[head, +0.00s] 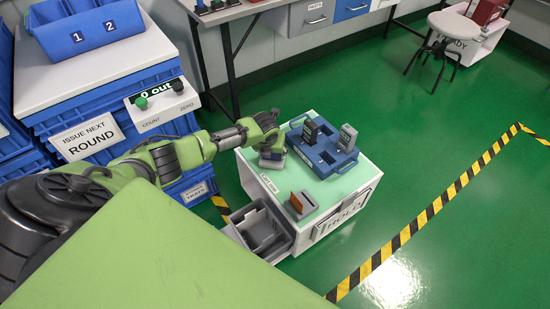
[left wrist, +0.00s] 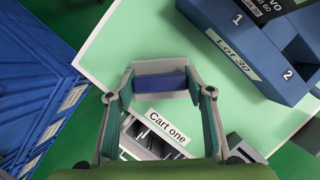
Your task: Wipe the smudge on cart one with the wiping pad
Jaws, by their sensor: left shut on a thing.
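My left gripper (head: 270,148) is over the left back part of the cart top and shut on the wiping pad (head: 272,162). In the left wrist view, the pad (left wrist: 160,82) is a blue block with a pale grey plate, between the fingertips of the gripper (left wrist: 161,88). It is at or just above the surface; I cannot tell if it touches. Cart one (head: 325,190) is white with a pale green top and a "Cart one" label (left wrist: 153,128). I cannot make out a smudge. My right gripper is not in view.
A blue two-slot tray (head: 322,160) with handheld testers (head: 347,138) stands on the cart's back. A grey holder with an orange-brown piece (head: 303,204) is at the front. A grey bin (head: 262,232) hangs on the left side. Blue crates (head: 180,125) stand left.

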